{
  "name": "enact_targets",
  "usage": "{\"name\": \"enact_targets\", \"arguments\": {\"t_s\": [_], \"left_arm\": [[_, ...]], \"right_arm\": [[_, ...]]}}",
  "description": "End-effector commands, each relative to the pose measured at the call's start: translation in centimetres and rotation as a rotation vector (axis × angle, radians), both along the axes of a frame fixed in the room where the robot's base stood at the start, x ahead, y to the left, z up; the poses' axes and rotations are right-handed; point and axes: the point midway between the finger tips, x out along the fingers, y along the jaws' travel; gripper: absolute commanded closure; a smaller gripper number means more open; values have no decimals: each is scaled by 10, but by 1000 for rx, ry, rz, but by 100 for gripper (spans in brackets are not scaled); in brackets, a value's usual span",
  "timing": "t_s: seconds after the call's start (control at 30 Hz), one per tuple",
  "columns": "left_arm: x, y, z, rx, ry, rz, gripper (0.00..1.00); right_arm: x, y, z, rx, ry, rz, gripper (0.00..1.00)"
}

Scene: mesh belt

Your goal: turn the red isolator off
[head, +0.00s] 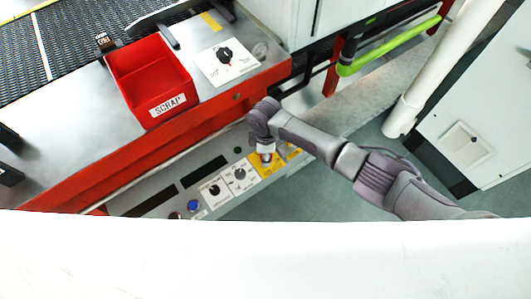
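A yellow plate (269,166) on the sloping grey control panel carries a small red part (266,157), which looks like the red isolator. My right arm comes in from the right, and its wrist bends down over this plate. The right gripper (265,148) is at or just above the red part and covers most of it. I cannot tell whether it touches the part, whether its fingers are open or shut, or which way the isolator's handle points. My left gripper is not in view.
Left of the yellow plate are white-plated black knobs (240,174), a blue button (193,206) and dark displays. Above stand a red SCRAP bin (150,78), another black knob (225,56) and the mesh belt (75,40). A green-covered bar (390,46) is at upper right.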

Motion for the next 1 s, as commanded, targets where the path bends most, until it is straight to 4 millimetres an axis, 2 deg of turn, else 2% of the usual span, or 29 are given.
{"name": "enact_targets", "arguments": {"t_s": [0.37, 0.4, 0.53, 0.87, 1.0], "left_arm": [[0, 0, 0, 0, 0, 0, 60], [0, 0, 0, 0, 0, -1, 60], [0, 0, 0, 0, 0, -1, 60], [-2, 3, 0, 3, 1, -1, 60], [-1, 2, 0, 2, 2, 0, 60]], "right_arm": [[1, 0, 1, 1, -3, 7, 94], [1, 0, 1, 1, -3, 7, 58], [1, 0, 1, 1, -3, 7, 36], [0, 0, 1, 1, -2, 6, 34], [1, 1, 14, 3, -3, 6, 34]]}}
